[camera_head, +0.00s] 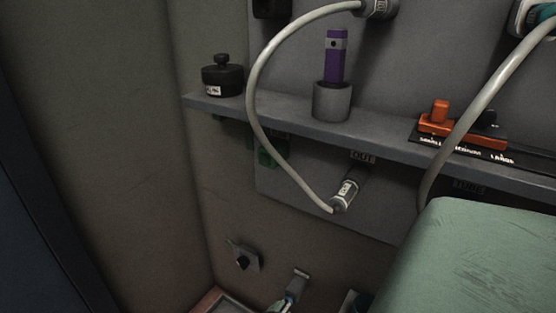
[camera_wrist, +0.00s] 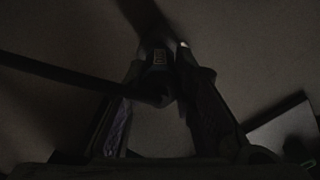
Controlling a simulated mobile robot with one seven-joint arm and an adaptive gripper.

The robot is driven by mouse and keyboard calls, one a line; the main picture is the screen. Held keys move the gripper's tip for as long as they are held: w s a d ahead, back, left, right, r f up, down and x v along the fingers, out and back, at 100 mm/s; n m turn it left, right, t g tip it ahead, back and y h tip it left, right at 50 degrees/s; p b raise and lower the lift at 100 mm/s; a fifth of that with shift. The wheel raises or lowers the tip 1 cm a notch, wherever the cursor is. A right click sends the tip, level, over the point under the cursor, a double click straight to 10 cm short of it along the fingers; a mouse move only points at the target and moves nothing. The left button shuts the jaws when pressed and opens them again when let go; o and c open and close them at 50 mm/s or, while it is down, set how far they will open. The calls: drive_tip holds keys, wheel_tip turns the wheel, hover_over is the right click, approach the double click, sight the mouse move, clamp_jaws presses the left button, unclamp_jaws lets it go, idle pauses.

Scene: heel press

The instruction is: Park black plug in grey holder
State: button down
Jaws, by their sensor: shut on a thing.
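In the wrist view my gripper (camera_wrist: 165,85) is shut on a dark plug (camera_wrist: 158,68) with a small pale label. I take it for the black plug. A dark cable (camera_wrist: 50,68) runs from it to the left edge. The picture is very dark, so the exact grip is hard to see. My gripper is not clearly visible in the head view. I cannot tell for sure which thing is the grey holder. A grey cup (camera_head: 332,103) on the shelf holds an upright purple stick (camera_head: 337,57). A small grey plate (camera_head: 243,254) with a black knob is on the lower wall.
The grey shelf (camera_head: 280,113) carries a black lidded pot (camera_head: 222,76) and an orange piece (camera_head: 455,128). A pale hose (camera_head: 262,70) loops in front of it to a connector (camera_head: 344,196) by an OUT label. In the wrist view a grey plate (camera_wrist: 280,127) is at lower right.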

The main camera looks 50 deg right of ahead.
drive_tip(key=shift+d, duration=0.4)
drive_tip(key=c, duration=1.2)
unclamp_jaws()
drive_tip(key=shift+c, duration=0.2)
drive_tip(key=shift+a, duration=0.1)
drive_tip(key=s+a, duration=0.1)
drive_tip(key=a, duration=1)
drive_tip(key=shift+a, duration=0.4)
drive_tip(key=shift+r, duration=0.1)
